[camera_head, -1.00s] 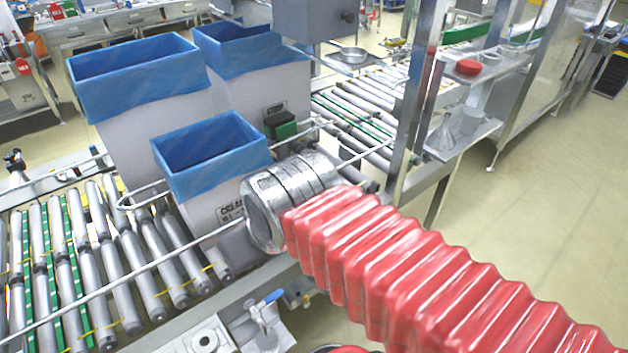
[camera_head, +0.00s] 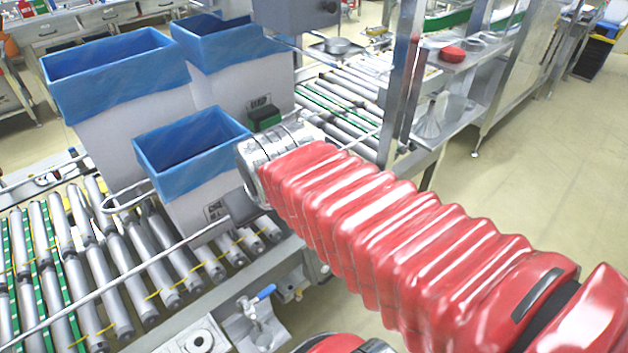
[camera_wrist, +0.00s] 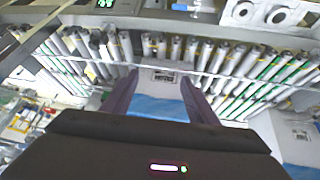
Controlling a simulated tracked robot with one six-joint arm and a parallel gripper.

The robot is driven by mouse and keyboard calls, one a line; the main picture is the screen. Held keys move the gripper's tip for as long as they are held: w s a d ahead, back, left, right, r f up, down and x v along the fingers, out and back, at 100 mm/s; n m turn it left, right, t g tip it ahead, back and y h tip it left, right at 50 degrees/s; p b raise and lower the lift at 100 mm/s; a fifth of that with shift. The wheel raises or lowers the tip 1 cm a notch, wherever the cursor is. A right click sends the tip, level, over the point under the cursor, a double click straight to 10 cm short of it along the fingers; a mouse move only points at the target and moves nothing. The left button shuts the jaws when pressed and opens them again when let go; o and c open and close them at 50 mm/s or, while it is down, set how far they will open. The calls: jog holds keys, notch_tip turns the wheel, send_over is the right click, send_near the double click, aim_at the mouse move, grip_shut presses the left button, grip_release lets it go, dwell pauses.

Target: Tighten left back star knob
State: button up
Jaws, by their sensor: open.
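I cannot pick out a star knob for certain. A small dark fitting (camera_head: 72,153) on the far left rail may be one, but it is too small to tell. My arm in its red sleeve reaches across the head view to the front box, and its metal wrist hides what is behind it. My gripper (camera_wrist: 158,82) shows in the wrist view with its two dark purple fingers apart. A white box with a blue liner (camera_wrist: 160,105) appears between and beyond the fingers; I cannot tell whether they touch it.
Three blue-lined white boxes, front (camera_head: 190,165), left (camera_head: 120,85) and back (camera_head: 235,65), stand on the roller conveyor (camera_head: 110,265). A guide rail (camera_head: 100,290) runs along its near side. A blue-handled valve (camera_head: 258,300) sits below. A metal post (camera_head: 400,85) stands right. The right floor is clear.

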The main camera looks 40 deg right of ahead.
jog(key=w+d+f+h, duration=0.1)
jog(key=w+d+f, duration=0.3)
jog(key=d, duration=0.6)
jog(key=w+d+f+m+h, duration=0.1)
jog(key=w+d+f, duration=0.3)
jog(key=d, duration=0.5)
jog(key=w+d+f+h, duration=0.2)
jog(key=d+f, duration=0.4)
jog(key=d, duration=0.4)
jog(key=s+d+f+n+t+y, duration=0.1)
jog(key=d+f+t+y, duration=0.15)
jog(key=d+f, duration=0.45)
jog(key=s+d+f+t+y, duration=0.1)
jog(key=s+d+f+t, duration=0.15)
jog(key=f, duration=0.75)
jog(key=a+r+n+t+y, duration=0.2)
jog(key=a+r+t+y, duration=0.3)
jog(key=a+t, duration=0.1)
jog(key=shift+w+a+r+n+t, duration=0.15)
jog(key=shift+w+r+n+t, duration=0.15)
jog(key=shift+n+t, duration=0.1)
jog(key=w, duration=0.4)
jog(key=w+a, duration=0.1)
jog(key=w, duration=0.4)
jog(key=w+a, duration=0.1)
jog(key=w, duration=0.3)
jog(key=shift+w+a, duration=0.2)
jog(key=shift+w, duration=0.05)
